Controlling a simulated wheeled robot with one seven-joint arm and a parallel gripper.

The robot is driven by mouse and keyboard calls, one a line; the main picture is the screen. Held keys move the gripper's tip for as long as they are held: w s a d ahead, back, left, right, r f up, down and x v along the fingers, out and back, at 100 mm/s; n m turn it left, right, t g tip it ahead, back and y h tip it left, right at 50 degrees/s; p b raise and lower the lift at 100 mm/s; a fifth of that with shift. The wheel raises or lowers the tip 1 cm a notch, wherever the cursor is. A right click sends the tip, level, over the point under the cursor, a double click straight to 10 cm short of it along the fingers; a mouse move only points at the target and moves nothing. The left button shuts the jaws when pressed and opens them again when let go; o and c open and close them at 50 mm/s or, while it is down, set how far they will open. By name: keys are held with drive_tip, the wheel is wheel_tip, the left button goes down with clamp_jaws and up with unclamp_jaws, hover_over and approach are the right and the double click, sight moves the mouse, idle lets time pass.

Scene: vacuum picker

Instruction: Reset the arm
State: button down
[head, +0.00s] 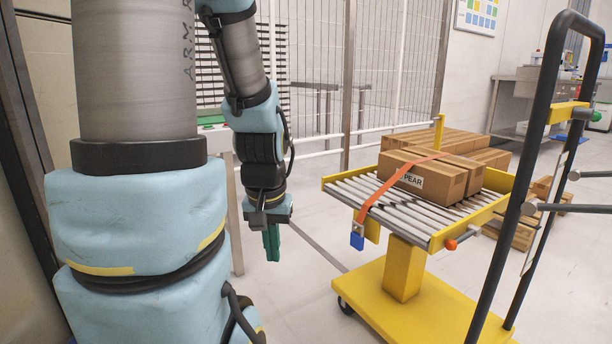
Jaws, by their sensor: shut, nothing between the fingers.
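My gripper (271,243) hangs below my forearm near the middle of the head view, with its green fingers pointing down. The fingers are together and hold nothing. My arm stands at the left, with its thick upper part close to the camera and its forearm hanging down beside it. The gripper is in free air above the floor, to the left of the yellow roller cart (455,236) and apart from it.
A cardboard box marked PEAR (425,177) lies on the cart's rollers under an orange strap (385,190). More boxes (437,139) stand behind it. A black handle frame (539,140) stands close at right. A wire fence (402,65) runs behind. Open floor (300,290) lies below the gripper.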

wheel_tip(320, 180, up, 38)
drive_tip(key=p, duration=3.7)
drive_tip(key=shift+s, duration=0.35)
